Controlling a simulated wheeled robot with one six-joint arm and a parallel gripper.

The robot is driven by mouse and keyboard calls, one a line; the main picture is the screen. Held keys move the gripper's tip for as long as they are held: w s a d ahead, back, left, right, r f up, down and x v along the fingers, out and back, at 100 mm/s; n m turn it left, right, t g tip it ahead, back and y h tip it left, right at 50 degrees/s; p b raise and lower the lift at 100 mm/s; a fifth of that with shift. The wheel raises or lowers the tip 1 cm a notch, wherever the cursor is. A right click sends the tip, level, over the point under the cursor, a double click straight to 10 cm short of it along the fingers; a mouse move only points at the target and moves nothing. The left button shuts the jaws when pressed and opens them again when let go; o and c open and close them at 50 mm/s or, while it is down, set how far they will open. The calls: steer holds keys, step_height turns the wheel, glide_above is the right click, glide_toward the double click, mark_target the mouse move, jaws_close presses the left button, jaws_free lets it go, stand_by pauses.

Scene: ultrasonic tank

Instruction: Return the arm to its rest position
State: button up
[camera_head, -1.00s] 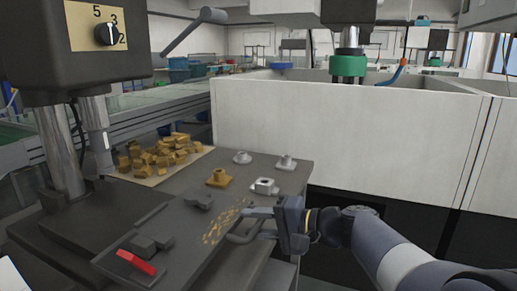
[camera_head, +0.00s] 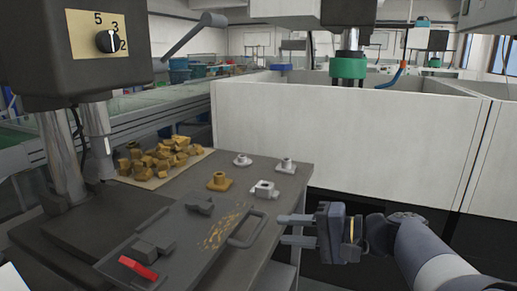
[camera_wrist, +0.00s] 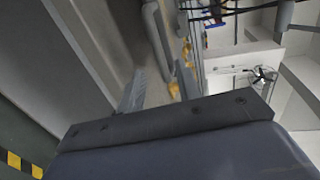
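My gripper (camera_head: 297,229) is at the right end of the grey work table in the head view, just off the table's right edge. Its two fingers point left and stand apart with nothing between them. My arm runs from it to the lower right. In the wrist view the fingers (camera_wrist: 160,88) are also apart, with no object between them.
A grey table (camera_head: 285,190) holds brass and silver fittings (camera_head: 219,181), a tray handle (camera_head: 248,228), a red-handled clamp (camera_head: 138,267) and a pile of brass pieces (camera_head: 165,155). A white tank (camera_head: 340,140) stands behind my gripper.

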mark_target(241, 223)
steer(key=x, duration=1.1)
steer(key=shift+w+a+r, duration=0.2)
steer(key=shift+a+r, duration=0.1)
steer(key=shift+r, duration=0.05)
steer(key=shift+r, duration=0.15)
